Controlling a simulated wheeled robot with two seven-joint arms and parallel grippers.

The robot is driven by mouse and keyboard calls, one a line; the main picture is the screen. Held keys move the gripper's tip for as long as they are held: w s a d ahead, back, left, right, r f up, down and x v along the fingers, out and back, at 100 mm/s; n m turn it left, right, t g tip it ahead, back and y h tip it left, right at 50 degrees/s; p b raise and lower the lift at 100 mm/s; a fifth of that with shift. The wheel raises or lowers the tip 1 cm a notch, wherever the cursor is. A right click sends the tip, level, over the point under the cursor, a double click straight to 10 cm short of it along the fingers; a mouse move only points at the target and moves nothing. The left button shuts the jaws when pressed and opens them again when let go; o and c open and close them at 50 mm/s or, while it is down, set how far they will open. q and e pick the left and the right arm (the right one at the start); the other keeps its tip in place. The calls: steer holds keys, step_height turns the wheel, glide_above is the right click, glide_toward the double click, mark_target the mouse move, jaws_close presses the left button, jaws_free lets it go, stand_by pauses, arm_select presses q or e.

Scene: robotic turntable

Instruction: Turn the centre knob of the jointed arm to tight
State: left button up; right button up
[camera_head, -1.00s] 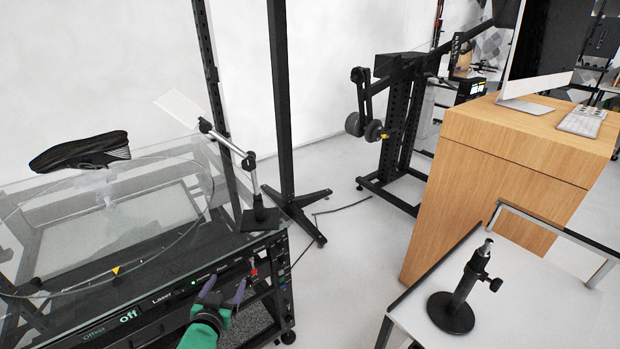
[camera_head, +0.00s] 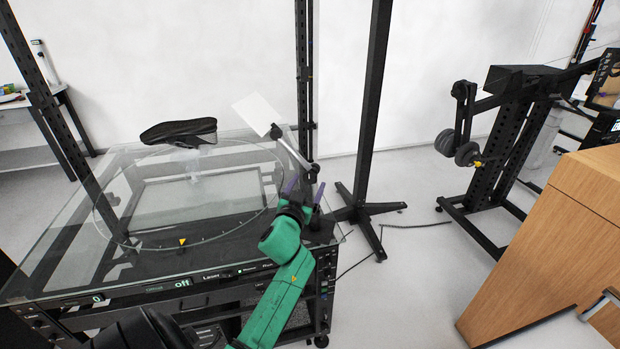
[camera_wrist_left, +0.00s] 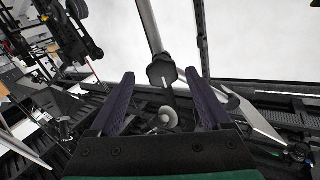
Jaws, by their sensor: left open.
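The jointed arm (camera_head: 293,152) stands at the right side of the glass turntable and holds a white card (camera_head: 257,114) at its upper end. Its black centre knob (camera_wrist_left: 161,69) shows in the left wrist view, ahead of and between my fingertips. In the head view the middle joint (camera_head: 312,171) is just above my gripper, and the lower post is mostly hidden behind it. My left gripper (camera_head: 304,188) is open, its purple fingers pointing up towards the joint; they also show in the left wrist view (camera_wrist_left: 162,90). Contact with the knob cannot be told.
A front panel (camera_head: 150,289) runs below the glass. A black upright stand (camera_head: 370,110) is close behind the arm. A wooden desk (camera_head: 560,250) stands at the right, with open floor between.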

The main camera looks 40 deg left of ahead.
arm_select(q)
steer(key=shift+w+a, duration=0.3)
steer(key=shift+w, duration=0.25)
steer(key=shift+w+a, duration=0.1)
jaws_close()
